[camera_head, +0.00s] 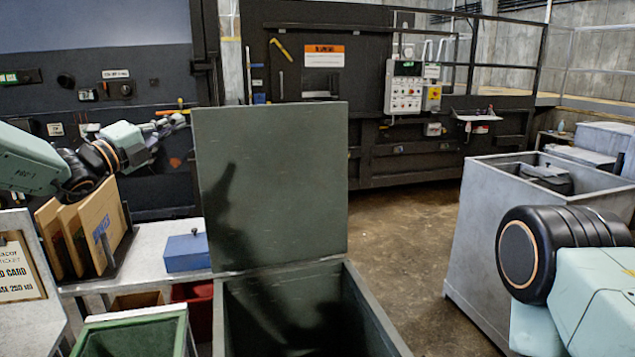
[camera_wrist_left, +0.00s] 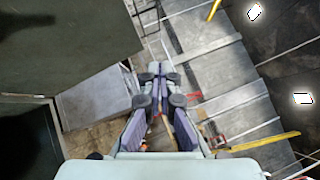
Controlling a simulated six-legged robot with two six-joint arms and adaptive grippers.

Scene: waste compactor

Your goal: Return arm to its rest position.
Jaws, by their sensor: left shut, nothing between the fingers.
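My left arm comes in from the left in the head view, pale green with a black and copper-ringed wrist. Its gripper (camera_head: 178,120) is extended level, just left of the upright green lid. In the left wrist view the gripper (camera_wrist_left: 157,72) has its fingers together, with nothing between them. My right arm (camera_head: 575,270) shows at the lower right, bent at a black joint. Its gripper is out of the picture.
An open dark green bin (camera_head: 300,310) stands in front with its lid (camera_head: 270,185) raised. A blue box (camera_head: 187,252) and upright wooden boards (camera_head: 100,228) are on the left bench. A grey bin (camera_head: 475,240) stands at the right. The compactor (camera_head: 370,155) is behind; floor between is clear.

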